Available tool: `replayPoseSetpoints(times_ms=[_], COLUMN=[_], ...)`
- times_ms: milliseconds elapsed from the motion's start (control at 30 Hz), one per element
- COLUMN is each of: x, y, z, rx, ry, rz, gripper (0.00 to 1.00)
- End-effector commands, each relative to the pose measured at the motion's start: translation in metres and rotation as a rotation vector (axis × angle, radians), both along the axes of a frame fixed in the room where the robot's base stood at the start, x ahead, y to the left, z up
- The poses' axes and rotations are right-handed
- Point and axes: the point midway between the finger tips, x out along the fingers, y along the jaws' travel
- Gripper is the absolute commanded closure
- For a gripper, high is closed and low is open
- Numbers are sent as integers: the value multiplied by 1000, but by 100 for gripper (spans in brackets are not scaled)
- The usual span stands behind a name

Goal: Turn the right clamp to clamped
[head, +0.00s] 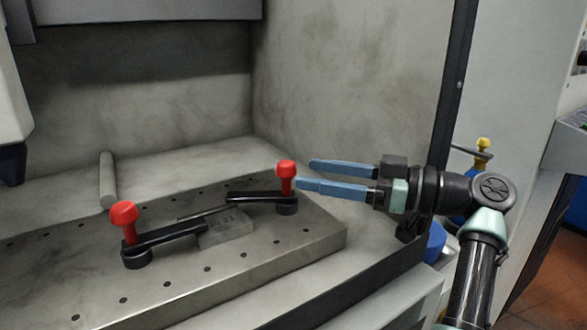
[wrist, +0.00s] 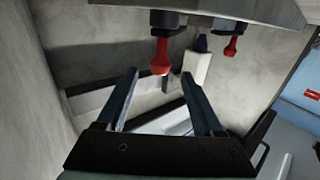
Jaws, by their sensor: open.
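The right clamp has a red knob (head: 286,170) on a dark base and a black bar (head: 254,197) that points left toward a grey engraved block (head: 226,230). I cannot tell whether the bar's end touches the block. My gripper (head: 304,174) is open and empty, with blue fingers reaching left just to the right of the red knob, at about its height. In the wrist view the right clamp's red knob (wrist: 160,58) hangs just beyond and between the open fingertips (wrist: 159,74). No contact shows.
The left clamp, with a red knob (head: 124,214) and black bar (head: 172,238), stands at the block's left. Both are on a perforated metal plate (head: 290,252). Walls enclose the back and right.

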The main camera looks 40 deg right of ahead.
Motion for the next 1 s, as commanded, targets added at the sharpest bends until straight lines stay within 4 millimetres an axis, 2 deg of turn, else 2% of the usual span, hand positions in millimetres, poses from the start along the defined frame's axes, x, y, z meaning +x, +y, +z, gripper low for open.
replayPoseSetpoints(times_ms=[100, 300, 500, 733, 767, 1000], x=[-23, -49, -59, -59, -59, -58], y=[-17, -35, -41, -41, -41, -40], z=[1, 1, 0, 0, 0, 0], rx=[0, 0, 0, 0, 0, -1], ry=[-1, 0, 0, 0, 0, 3], rz=[-4, -2, 1, 1, 1, -1], gripper=[31, 31, 31, 31, 35, 78])
